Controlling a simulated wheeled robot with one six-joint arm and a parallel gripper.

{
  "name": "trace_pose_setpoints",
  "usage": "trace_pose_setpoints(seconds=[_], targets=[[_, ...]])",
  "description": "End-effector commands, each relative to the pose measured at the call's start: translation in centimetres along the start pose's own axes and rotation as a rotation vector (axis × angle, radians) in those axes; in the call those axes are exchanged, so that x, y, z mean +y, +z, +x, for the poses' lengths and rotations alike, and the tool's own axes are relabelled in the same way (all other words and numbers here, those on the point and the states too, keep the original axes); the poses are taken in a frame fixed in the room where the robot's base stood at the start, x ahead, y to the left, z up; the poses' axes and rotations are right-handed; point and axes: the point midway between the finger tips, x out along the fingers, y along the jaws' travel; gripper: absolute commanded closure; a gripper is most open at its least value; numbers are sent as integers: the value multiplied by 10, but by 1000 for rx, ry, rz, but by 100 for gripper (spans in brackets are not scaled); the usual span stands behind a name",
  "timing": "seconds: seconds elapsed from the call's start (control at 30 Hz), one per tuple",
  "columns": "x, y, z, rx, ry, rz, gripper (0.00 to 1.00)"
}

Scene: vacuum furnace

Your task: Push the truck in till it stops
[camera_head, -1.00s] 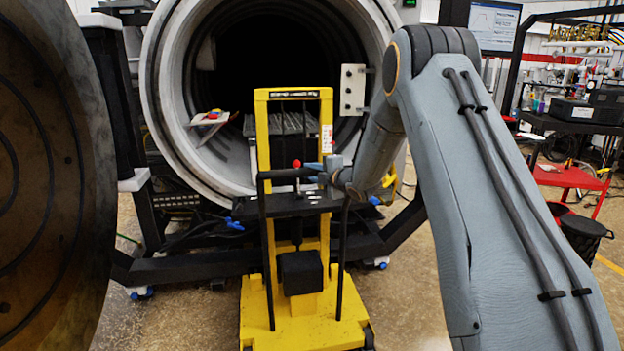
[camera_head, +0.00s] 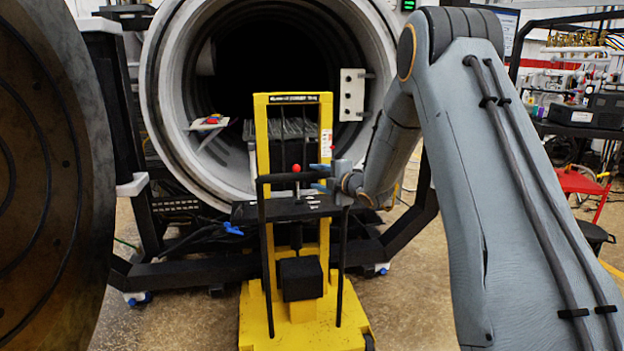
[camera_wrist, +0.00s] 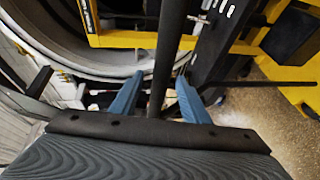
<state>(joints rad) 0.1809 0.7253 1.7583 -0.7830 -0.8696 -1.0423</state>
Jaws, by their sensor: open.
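The yellow lift truck (camera_head: 262,222) stands upright in front of the furnace's open round mouth (camera_head: 167,100). Its black platform (camera_head: 245,212) faces the chamber, close to the mouth's lower rim. Its black push handle (camera_head: 264,235) is on my side, with upright bars and a crossbar. My gripper (camera_head: 322,178) is at the right end of the crossbar. In the wrist view, the blue fingers of my gripper (camera_wrist: 158,97) are open, with a black handle bar (camera_wrist: 165,60) running between them. I cannot tell whether they touch it. The truck's front base is hidden behind its mast.
The big round furnace door (camera_head: 50,190) stands open close on the left. Black support beams (camera_head: 190,272) with blue-wheeled castors lie under the furnace. A red cart (camera_head: 578,182) and bench equipment are at the right. Open floor (camera_head: 415,300) shows right of the truck.

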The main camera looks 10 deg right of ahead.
Motion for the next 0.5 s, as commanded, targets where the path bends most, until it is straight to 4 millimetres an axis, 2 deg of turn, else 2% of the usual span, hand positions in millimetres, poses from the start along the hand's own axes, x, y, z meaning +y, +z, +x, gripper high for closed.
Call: trace_pose_setpoints(seconds=[0.2,0.5], targets=[[0,0,-29,0,1,0,58],[0,-1,-37,1,1,0,58]])
